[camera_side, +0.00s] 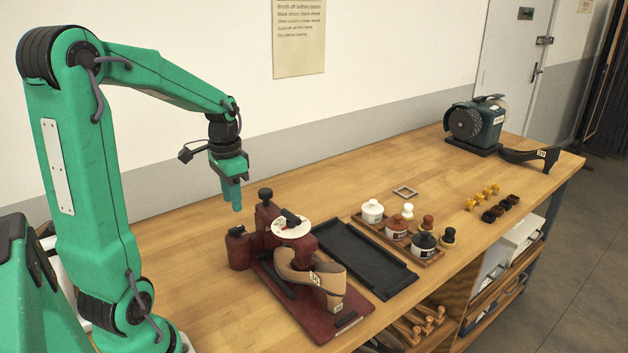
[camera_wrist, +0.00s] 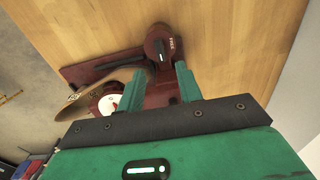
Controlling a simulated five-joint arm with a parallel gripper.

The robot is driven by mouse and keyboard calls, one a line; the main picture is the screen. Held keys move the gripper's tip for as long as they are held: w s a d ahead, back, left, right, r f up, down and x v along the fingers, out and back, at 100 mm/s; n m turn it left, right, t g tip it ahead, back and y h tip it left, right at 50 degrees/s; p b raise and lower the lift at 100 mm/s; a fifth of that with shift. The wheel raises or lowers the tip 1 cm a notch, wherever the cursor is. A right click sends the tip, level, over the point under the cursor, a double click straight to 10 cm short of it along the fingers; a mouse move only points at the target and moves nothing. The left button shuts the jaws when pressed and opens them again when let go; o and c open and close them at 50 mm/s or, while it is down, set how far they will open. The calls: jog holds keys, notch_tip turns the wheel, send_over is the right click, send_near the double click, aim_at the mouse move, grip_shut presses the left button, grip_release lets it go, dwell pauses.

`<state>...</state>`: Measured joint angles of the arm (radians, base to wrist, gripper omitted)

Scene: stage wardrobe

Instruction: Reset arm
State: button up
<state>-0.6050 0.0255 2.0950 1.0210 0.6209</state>
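My green arm is raised, and my gripper (camera_side: 233,200) hangs above the bench, fingers pointing down, behind the dark red clamp stand (camera_side: 268,218). In the wrist view my gripper (camera_wrist: 158,76) has its two green fingers apart with nothing held between them. The clamp stand (camera_wrist: 160,45) shows beyond the fingers, apart from them. A tan heeled shoe (camera_side: 318,279) with a numbered tag sits on the stand's red base, beside a white round dial (camera_side: 291,228). The shoe is partly hidden in the wrist view.
A black tray (camera_side: 365,262) lies right of the stand. A wooden tray (camera_side: 432,258) holds jars and knobbed brushes. Yellow and dark small pieces (camera_side: 490,204), a grinder (camera_side: 475,124) and a black shoe (camera_side: 530,156) stand farther right. The bench (camera_side: 330,193) behind the trays is mostly clear.

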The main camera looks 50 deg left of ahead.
jog(key=shift+r, duration=0.2)
jog(key=s+d+r+t, duration=0.2)
jog(key=s+d+r, duration=0.1)
jog(key=d, duration=0.6)
jog(key=s+d+r+t, duration=0.2)
jog(key=d+r+t, duration=0.1)
jog(key=d, duration=0.7)
jog(key=shift+s+d+r+t, duration=0.3)
jog(key=shift+s+r, duration=0.1)
jog(key=shift+r, duration=0.1)
jog(key=shift+o, duration=0.4)
jog(key=shift+w+a, duration=0.1)
